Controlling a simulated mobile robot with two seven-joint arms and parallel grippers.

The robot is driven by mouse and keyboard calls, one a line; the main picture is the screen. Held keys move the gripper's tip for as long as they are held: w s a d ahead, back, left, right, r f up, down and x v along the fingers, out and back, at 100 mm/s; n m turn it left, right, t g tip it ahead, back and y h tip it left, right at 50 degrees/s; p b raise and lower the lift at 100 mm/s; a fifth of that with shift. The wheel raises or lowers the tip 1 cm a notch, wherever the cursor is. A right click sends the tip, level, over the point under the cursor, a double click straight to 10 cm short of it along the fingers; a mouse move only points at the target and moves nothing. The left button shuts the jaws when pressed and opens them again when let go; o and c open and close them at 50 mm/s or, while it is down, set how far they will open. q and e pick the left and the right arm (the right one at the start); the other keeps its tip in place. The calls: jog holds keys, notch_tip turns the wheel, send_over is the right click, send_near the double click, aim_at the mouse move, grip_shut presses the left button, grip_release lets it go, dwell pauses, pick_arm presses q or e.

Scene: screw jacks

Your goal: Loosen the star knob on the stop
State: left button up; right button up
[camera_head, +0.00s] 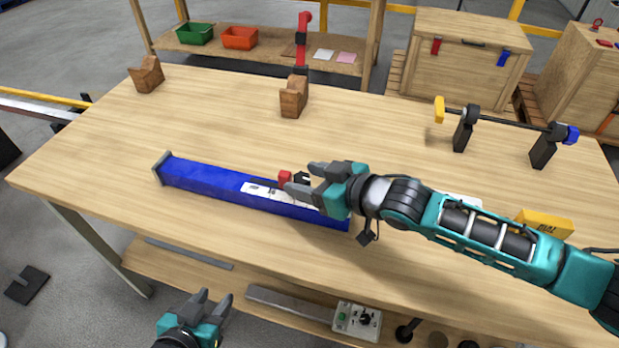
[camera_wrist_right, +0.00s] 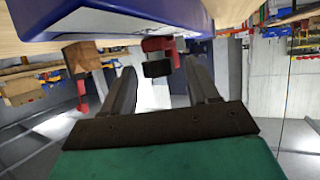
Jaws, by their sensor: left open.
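A long blue rail (camera_head: 215,184) lies on the table with a white label on its top. A red stop (camera_head: 285,177) sits on the rail and also shows in the right wrist view (camera_wrist_right: 160,44). Its black star knob (camera_wrist_right: 157,69) faces my right gripper (camera_head: 304,179). In the wrist view the right fingers (camera_wrist_right: 160,72) are open, with the knob between or just beyond their tips and a gap on both sides. I cannot tell the exact depth. My left gripper (camera_head: 211,302) is open and empty, low in front of the table edge.
Two wooden blocks (camera_head: 147,75) (camera_head: 294,96) stand at the back of the table (camera_head: 110,140). A black rod on two stands (camera_head: 505,122), with yellow and blue ends, is at the back right. A yellow box (camera_head: 543,224) lies behind my right arm. The left tabletop is clear.

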jog(key=c, duration=1)
jog(key=shift+o, duration=0.2)
jog(key=shift+a+n+g+y, duration=0.15)
jog(key=shift+n+g+y, duration=0.35)
jog(key=shift+n, duration=0.1)
jog(key=shift+w+d, duration=0.1)
jog(key=shift+d, duration=0.15)
jog(key=o, duration=1.1)
jog(key=shift+c, duration=0.2)
jog(key=v, duration=1.3)
jog(key=shift+w+p, duration=0.2)
jog(key=shift+p, duration=0.15)
